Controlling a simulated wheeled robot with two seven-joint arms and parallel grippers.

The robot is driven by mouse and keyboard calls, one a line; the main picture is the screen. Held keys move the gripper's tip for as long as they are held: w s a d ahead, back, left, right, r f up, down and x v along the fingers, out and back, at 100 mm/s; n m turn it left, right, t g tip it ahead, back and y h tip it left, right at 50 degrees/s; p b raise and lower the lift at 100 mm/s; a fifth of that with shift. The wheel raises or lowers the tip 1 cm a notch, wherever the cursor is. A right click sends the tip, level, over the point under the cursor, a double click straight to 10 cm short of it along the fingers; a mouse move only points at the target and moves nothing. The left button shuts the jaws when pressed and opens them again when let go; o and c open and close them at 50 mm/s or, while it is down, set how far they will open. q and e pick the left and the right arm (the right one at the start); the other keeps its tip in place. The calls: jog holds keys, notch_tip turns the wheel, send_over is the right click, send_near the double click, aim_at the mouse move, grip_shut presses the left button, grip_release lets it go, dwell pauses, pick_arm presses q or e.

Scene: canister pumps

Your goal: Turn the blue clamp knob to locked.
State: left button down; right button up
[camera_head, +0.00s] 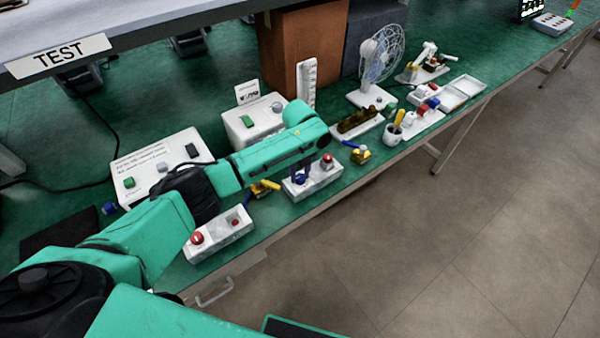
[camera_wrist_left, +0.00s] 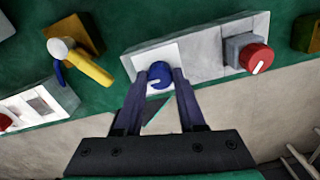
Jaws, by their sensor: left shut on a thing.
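The blue clamp knob (camera_wrist_left: 159,75) sits on a white plate at the left part of a white fixture block (camera_wrist_left: 200,55). The knob has a white pointer mark. In the left wrist view my left gripper (camera_wrist_left: 160,82) has its two dark fingers on either side of the knob, shut on it. In the head view the same block (camera_head: 325,178) stands near the bench's front edge, and my left gripper (camera_head: 301,172) reaches down onto it. The knob is mostly hidden there by the gripper and arm. My right gripper is not in view.
A red knob (camera_wrist_left: 257,58) on a grey base sits on the same block. Beside it is a yellow-handled valve (camera_wrist_left: 85,62) and another white block with a red knob (camera_head: 197,237). A fan (camera_head: 380,62) and small devices stand farther along the green bench.

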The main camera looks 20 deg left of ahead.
aim_at(300, 176)
pick_arm(q)
jog(key=shift+w+r, duration=0.1)
jog(key=c, duration=0.5)
grip_release()
notch_tip(300, 176, up, 15)
jog(key=b, duration=0.2)
jog(key=shift+f, duration=0.2)
